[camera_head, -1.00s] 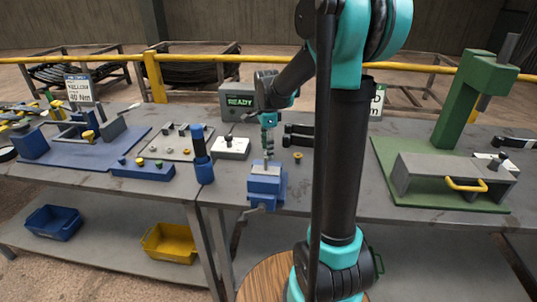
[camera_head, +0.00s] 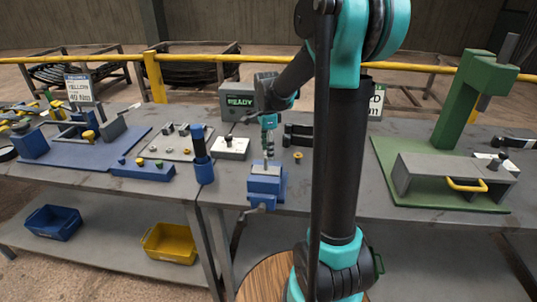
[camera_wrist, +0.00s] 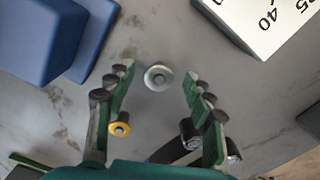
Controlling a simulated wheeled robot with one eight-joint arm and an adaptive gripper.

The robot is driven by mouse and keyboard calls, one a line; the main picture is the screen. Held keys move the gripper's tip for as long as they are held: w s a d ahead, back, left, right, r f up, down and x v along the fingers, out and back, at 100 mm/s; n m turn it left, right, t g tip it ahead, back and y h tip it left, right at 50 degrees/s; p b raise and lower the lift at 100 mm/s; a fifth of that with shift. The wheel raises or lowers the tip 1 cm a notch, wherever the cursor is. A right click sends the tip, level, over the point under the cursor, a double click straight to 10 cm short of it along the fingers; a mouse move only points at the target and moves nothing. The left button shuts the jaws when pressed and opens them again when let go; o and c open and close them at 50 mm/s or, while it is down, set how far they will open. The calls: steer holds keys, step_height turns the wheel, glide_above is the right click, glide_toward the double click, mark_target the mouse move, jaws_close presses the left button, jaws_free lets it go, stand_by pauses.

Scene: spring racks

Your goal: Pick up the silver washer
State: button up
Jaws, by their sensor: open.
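The height of the fingertips above the bench is hard to tell. In the head view my gripper (camera_head: 268,142) hangs over the bench behind the blue vise, and I cannot make out the washer.
The blue vise (camera_head: 266,186) stands just in front of my gripper. A white box with numbers (camera_wrist: 265,20) is close by. A yellow-rimmed ring (camera_wrist: 120,127) and a black part with silver ends (camera_wrist: 190,145) lie near the fingers. A blue cylinder (camera_head: 201,155) stands to the left.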

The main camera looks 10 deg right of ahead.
steer(key=c, duration=1)
steer(key=shift+r, duration=0.1)
